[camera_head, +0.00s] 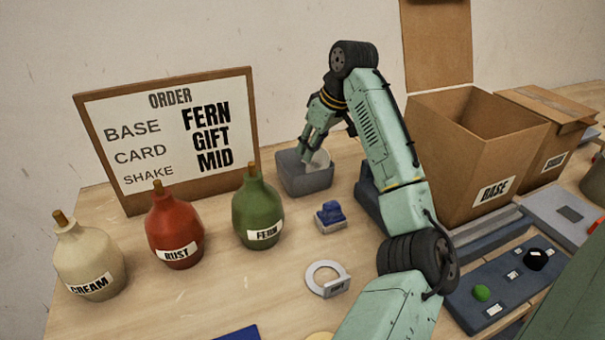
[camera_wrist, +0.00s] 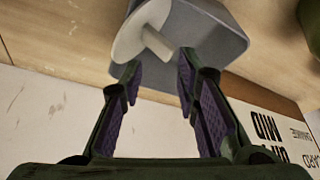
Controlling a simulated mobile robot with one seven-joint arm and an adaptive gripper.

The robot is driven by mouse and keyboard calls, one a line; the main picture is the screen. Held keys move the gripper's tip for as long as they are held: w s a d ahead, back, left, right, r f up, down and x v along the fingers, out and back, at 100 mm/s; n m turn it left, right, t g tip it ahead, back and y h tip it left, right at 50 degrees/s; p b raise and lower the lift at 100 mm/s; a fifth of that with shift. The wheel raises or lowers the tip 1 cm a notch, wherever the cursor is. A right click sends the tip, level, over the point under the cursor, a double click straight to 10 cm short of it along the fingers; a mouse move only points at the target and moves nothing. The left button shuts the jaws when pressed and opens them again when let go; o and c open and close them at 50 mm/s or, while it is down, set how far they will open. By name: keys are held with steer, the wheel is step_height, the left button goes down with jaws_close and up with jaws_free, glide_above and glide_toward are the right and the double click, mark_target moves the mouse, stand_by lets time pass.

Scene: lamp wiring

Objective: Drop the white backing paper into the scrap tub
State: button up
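The scrap tub (camera_head: 306,182) is a small grey open box on the table, behind the green bottle. It also shows in the wrist view (camera_wrist: 212,45). The white backing paper (camera_wrist: 140,32) appears as a pale round piece with a short tab, just beyond my fingertips and overlapping the tub. A bit of white (camera_head: 321,160) shows at the tub's opening in the head view. I cannot tell whether it rests in the tub or is above it. My gripper (camera_wrist: 158,76) has its fingers apart, with nothing visible between the pads. In the head view my gripper (camera_head: 309,158) points down at the tub.
An order board (camera_head: 166,185) stands left of the tub. The cream (camera_head: 88,258), rust (camera_head: 174,226) and fern (camera_head: 257,210) bottles stand in front. A blue stamp-like block (camera_head: 330,217) and a white ring (camera_head: 312,279) lie nearer. Open cardboard box (camera_head: 470,150) stands right.

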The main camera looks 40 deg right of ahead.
steer(key=v, duration=1.2)
steer(key=shift+s+f, duration=0.1)
steer(key=shift+s, duration=0.1)
